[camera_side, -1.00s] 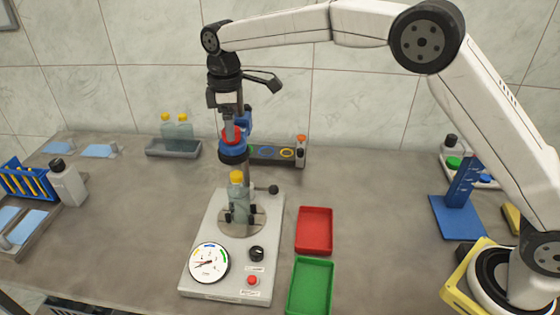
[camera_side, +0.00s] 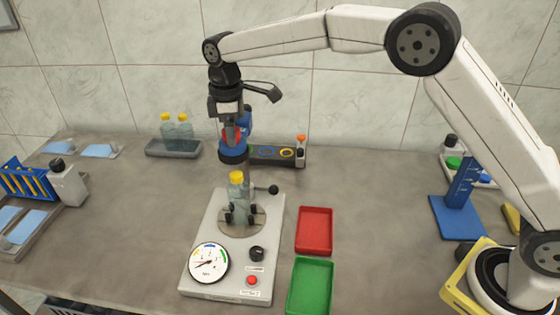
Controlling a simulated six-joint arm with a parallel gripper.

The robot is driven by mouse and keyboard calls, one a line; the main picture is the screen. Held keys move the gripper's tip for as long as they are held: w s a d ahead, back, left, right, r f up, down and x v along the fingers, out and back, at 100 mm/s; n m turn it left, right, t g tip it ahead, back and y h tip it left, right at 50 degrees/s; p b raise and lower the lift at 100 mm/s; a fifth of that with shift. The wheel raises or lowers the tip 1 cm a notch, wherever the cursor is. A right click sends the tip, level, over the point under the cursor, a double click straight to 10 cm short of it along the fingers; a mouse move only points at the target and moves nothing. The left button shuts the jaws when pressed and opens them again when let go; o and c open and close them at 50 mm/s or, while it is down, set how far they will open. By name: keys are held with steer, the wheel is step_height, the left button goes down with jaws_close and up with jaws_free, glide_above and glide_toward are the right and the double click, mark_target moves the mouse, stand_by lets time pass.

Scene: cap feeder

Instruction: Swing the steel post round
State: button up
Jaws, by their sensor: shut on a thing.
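My gripper (camera_side: 231,130) points down above the tester, shut around the red part of a blue-and-red head (camera_side: 233,155). The steel post (camera_side: 247,174) shows as a short grey upright below and behind the head; the rest is hidden by the head, my gripper and the bottle. A clear bottle with a yellow cap (camera_side: 237,178) stands upright between black pegs on the round plate (camera_side: 256,222) of the grey tester base (camera_side: 212,225). The head is above the cap, apart from it. A black-knobbed lever (camera_side: 273,189) sticks out to the right of the bottle.
A dial (camera_side: 209,263), black knob and red button sit on the base front. Red (camera_side: 314,208) and green (camera_side: 330,290) trays lie to its right. Behind are a cap rack (camera_side: 270,154) and a tray (camera_side: 173,153) with two yellow-capped bottles. Bench between red tray and blue stand (camera_side: 455,220) is clear.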

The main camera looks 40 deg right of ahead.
steer(key=shift+s+d, duration=0.1)
steer(key=shift+d, duration=0.05)
steer(key=shift+s+d+n, duration=0.3)
steer(key=shift+d+n, duration=0.15)
steer(key=shift+n, duration=0.3)
steer(key=shift+s+d+n, duration=0.3)
steer(key=shift+d+n, duration=0.1)
steer(key=shift+n, duration=0.35)
steer(key=shift+s+d+n, duration=0.2)
steer(key=shift+d+n, duration=0.25)
steer(key=shift+n, duration=0.15)
steer(key=shift+s+d+n, duration=0.25)
steer(key=shift+d+n, duration=0.4)
steer(key=shift+n, duration=0.35)
steer(key=shift+d, duration=0.1)
steer(key=shift+s+d+n, duration=0.1)
steer(key=shift+d+n, duration=0.95)
steer(key=shift+n, duration=0.45)
